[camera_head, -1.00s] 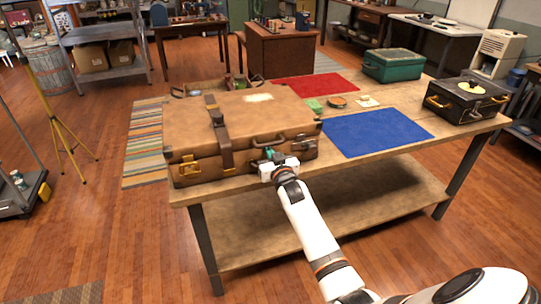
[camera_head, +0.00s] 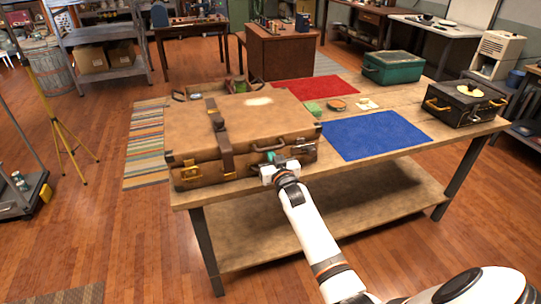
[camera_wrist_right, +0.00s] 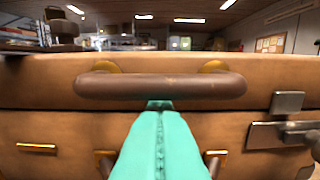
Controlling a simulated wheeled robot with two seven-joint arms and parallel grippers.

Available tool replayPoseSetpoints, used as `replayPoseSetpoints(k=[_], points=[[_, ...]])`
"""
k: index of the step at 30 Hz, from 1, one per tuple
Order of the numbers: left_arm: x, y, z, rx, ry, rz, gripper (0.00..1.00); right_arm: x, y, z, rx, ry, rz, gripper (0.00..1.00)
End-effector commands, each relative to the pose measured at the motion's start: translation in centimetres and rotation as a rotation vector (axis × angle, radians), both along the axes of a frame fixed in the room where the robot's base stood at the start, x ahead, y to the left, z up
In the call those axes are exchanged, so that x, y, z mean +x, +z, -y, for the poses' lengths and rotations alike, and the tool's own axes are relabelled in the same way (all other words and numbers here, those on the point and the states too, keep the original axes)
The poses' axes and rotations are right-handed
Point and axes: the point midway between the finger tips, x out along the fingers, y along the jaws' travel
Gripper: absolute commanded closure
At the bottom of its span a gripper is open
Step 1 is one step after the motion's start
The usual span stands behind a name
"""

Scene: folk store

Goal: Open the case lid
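The brown suitcase (camera_head: 245,122) lies flat at the left end of the wooden table, and its lid looks closed. A brown strap with a buckle (camera_head: 220,140) crosses its lid and front. My right gripper (camera_head: 271,157) is at the case front, just below the carry handle (camera_head: 270,147). In the right wrist view, the teal fingers (camera_wrist_right: 160,140) are pressed together, with their tips just under the handle bar (camera_wrist_right: 160,86). Whether they touch it I cannot tell. A metal latch (camera_wrist_right: 278,130) is to the right. My left gripper is out of view.
The table (camera_head: 400,175) also bears a blue mat (camera_head: 375,134), a red mat (camera_head: 315,88), a green box (camera_head: 392,66) and a black case (camera_head: 465,101). Small items lie between the mats. A yellow tripod (camera_head: 62,125) stands on the left floor.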

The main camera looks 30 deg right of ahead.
Motion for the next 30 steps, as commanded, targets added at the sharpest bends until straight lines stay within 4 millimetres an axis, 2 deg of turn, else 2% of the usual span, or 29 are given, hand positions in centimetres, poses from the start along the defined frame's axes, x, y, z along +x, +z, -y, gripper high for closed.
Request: replayPoseSetpoints(k=[1, 4, 17, 30], points=[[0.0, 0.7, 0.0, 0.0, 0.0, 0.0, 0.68, 0.0, 0.8, 0.0, 0.0, 0.0, 0.0, 1.0], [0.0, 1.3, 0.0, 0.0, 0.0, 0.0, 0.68, 0.0, 1.4, 0.0, 0.0, 0.0, 0.0, 1.0], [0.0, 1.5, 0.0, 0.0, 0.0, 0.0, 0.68, 0.0, 1.8, 0.0, -0.001, 0.0, 0.004, 1.0], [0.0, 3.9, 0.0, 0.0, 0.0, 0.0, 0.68, 0.1, 4.4, 0.0, -0.001, 0.0, 0.004, 1.0]])
